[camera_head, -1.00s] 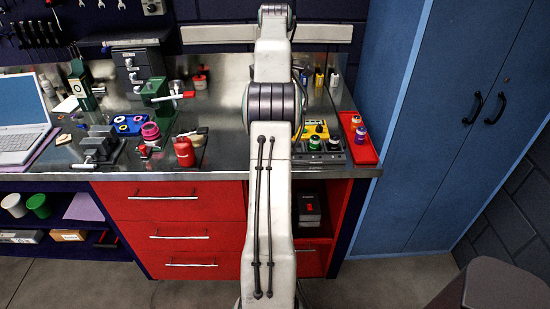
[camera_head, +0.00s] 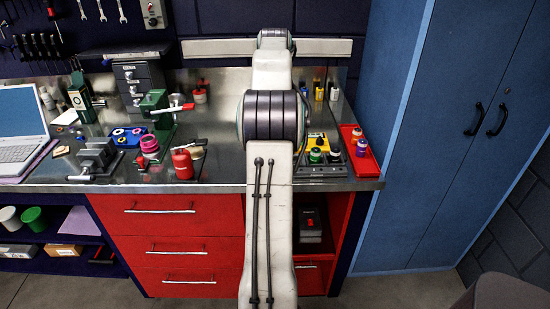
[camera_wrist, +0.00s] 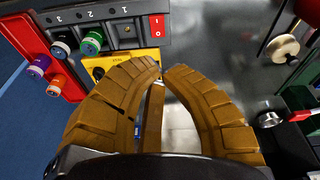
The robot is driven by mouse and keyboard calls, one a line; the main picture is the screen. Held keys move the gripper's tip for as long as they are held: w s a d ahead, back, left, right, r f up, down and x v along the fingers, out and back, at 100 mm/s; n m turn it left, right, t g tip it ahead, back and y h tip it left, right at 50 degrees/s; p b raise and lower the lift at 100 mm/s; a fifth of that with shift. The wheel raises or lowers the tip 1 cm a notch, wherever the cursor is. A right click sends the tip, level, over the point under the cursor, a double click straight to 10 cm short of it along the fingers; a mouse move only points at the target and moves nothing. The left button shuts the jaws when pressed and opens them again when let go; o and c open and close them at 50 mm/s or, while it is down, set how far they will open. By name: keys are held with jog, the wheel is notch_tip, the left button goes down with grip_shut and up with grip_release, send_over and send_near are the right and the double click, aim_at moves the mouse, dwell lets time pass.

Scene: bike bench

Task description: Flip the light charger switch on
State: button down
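The light charger (camera_wrist: 82,15) is a dark unit at the top of the wrist view, with slots numbered 1 to 3, upside down. Its red switch (camera_wrist: 156,26), marked I and O, is at the right end of the unit, beyond my fingertips. Whether it is on cannot be told. In the head view, the charger (camera_head: 322,171) lies at the bench's right end, and my arm hides its left part. My gripper (camera_wrist: 163,70) has its brown fingers curved together, tips nearly touching, with nothing visibly held. It is hidden in the head view.
A yellow item (camera_wrist: 105,66) lies beside the charger, partly behind my left finger. A vise (camera_head: 95,160) and red can (camera_head: 182,163) stand left. A blue cabinet (camera_head: 450,130) stands right.

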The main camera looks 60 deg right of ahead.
jog(key=shift+m, duration=1.1)
jog(key=p+x, duration=0.3)
jog(key=x, duration=0.7)
jog(key=shift+p, duration=0.4)
notch_tip(320, 180, down, 4)
jog(key=p, duration=0.3)
jog(key=shift+a+r, duration=0.1)
jog(key=shift+r, duration=0.05)
jog(key=shift+f, duration=0.25)
